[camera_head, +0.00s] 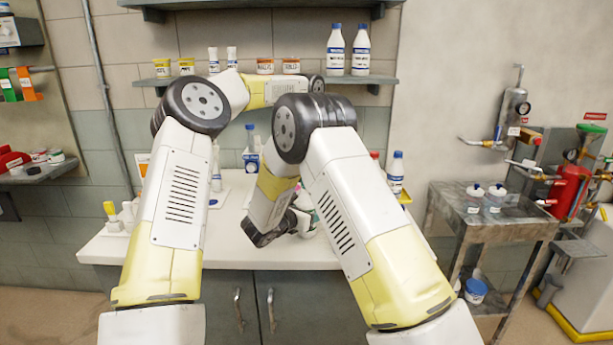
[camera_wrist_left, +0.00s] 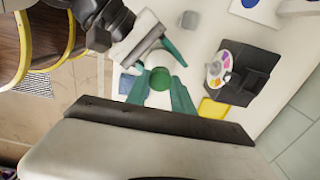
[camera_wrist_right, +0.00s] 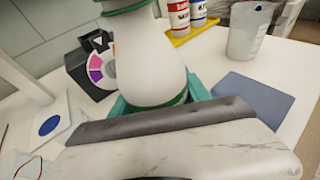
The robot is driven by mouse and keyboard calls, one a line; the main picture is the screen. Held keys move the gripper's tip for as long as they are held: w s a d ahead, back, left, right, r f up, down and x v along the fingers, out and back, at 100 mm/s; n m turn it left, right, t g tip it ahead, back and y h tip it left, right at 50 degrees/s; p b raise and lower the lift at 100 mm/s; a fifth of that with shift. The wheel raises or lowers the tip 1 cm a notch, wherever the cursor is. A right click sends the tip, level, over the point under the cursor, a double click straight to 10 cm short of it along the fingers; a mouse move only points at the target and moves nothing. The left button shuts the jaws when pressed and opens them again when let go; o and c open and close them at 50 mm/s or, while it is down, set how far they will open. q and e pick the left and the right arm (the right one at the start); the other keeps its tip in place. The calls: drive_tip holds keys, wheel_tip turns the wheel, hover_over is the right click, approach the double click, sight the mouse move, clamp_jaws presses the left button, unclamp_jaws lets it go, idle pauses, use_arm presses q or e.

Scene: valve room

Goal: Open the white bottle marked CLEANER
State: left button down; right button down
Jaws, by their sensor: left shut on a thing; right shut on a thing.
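The white bottle (camera_wrist_right: 146,62) fills the middle of the right wrist view, upright, with green bands at its neck and base. No CLEANER marking is readable. My right gripper (camera_wrist_right: 160,103) is shut on its lower body, teal fingers on either side. In the left wrist view its round green cap (camera_wrist_left: 160,79) is seen from above, between the teal fingers of my left gripper (camera_wrist_left: 159,92), which is shut on it. My right gripper also shows there, coming in from the upper left. In the head view my arms hide most of the bottle and my left gripper.
A black box with a coloured disc (camera_wrist_left: 243,76) stands close beside the bottle. A blue mat (camera_wrist_right: 243,98) and a clear beaker (camera_wrist_right: 248,30) are on the white counter (camera_head: 120,248). A shelf (camera_head: 345,79) with jars is behind.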

use_arm(q)
drive_tip(key=n, duration=0.3)
drive_tip(key=shift+r, duration=0.1)
drive_tip(key=n, duration=0.4)
drive_tip(key=shift+d+n, duration=0.1)
drive_tip(key=shift+n, duration=0.2)
drive_tip(key=n, duration=0.5)
drive_tip(key=shift+r+n, duration=0.2)
drive_tip(key=shift+n, duration=0.1)
drive_tip(key=shift+r, duration=0.9)
drive_tip(key=shift+r, duration=2)
use_arm(e)
drive_tip(key=shift+c, duration=2.2)
unclamp_jaws()
